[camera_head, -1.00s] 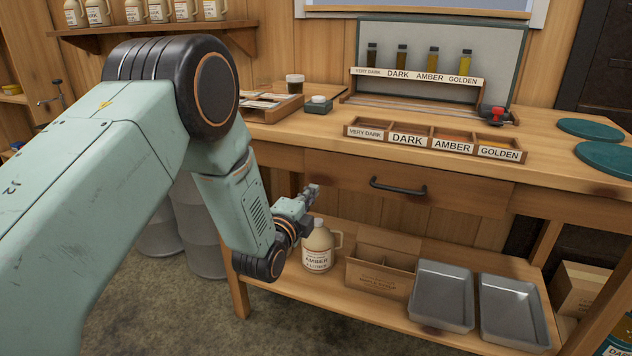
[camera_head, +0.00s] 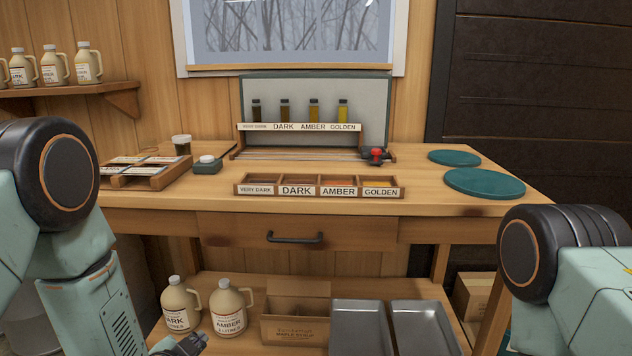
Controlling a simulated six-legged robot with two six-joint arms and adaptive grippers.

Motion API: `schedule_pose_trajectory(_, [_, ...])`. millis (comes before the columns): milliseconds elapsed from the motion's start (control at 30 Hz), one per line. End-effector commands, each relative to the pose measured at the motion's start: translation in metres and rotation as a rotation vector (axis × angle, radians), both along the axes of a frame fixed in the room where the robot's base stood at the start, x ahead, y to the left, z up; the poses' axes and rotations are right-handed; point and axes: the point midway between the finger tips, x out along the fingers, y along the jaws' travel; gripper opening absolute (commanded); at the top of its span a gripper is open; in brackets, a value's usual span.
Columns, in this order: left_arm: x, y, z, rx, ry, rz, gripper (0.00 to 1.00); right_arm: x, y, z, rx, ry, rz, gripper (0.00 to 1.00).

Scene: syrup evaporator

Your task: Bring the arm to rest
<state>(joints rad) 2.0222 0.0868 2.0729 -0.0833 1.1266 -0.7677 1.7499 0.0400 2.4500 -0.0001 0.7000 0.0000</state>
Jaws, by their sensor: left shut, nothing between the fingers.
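My left arm comes in from the left, bent with its forearm pointing down. My left gripper (camera_head: 181,345) shows only in part at the bottom edge, below the table top and in front of the lower shelf. It is shut and empty, apart from the jugs behind it. My right arm shows at the lower right, with only its round joint and a link in view. Its gripper is out of the picture.
The wooden workbench (camera_head: 440,203) carries a labelled sorting box (camera_head: 318,191), a sample rack (camera_head: 300,127), a label tray (camera_head: 147,172) and two green discs (camera_head: 484,183). Below stand a DARK jug (camera_head: 180,305), an AMBER jug (camera_head: 229,308), a cardboard box (camera_head: 295,325) and metal trays (camera_head: 360,325).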

Motion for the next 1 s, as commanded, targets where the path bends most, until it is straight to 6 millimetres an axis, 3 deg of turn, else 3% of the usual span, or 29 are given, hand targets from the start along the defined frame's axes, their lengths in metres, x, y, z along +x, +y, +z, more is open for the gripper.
schedule_pose_trajectory(100, [-0.061,-0.003,-0.048,-0.195,0.236,0.14,0.0,0.0,0.0,0.003,0.0,0.0,0.0,0.55])
schedule_pose_trajectory(300, [-0.18,-0.006,-0.104,-0.412,0.602,0.434,0.0,0.0,0.0,0.007,0.0,0.0,0.0,0.55])
schedule_pose_trajectory(500, [-0.298,-0.008,-0.123,-0.454,0.89,0.667,0.0,0.0,0.0,0.012,0.0,0.0,0.0,0.55])
schedule_pose_trajectory(600, [-0.338,-0.009,-0.124,-0.425,0.978,0.697,0.0,0.0,0.0,0.015,0.0,0.0,0.0,0.55])
schedule_pose_trajectory(733, [-0.363,-0.01,-0.126,-0.404,1.029,0.706,0.0,0.0,0.0,0.017,0.0,0.0,0.0,0.55])
schedule_pose_trajectory(1000, [-0.366,-0.01,-0.128,-0.401,1.036,0.706,0.0,0.0,0.0,0.017,0.0,0.0,0.0,0.55])
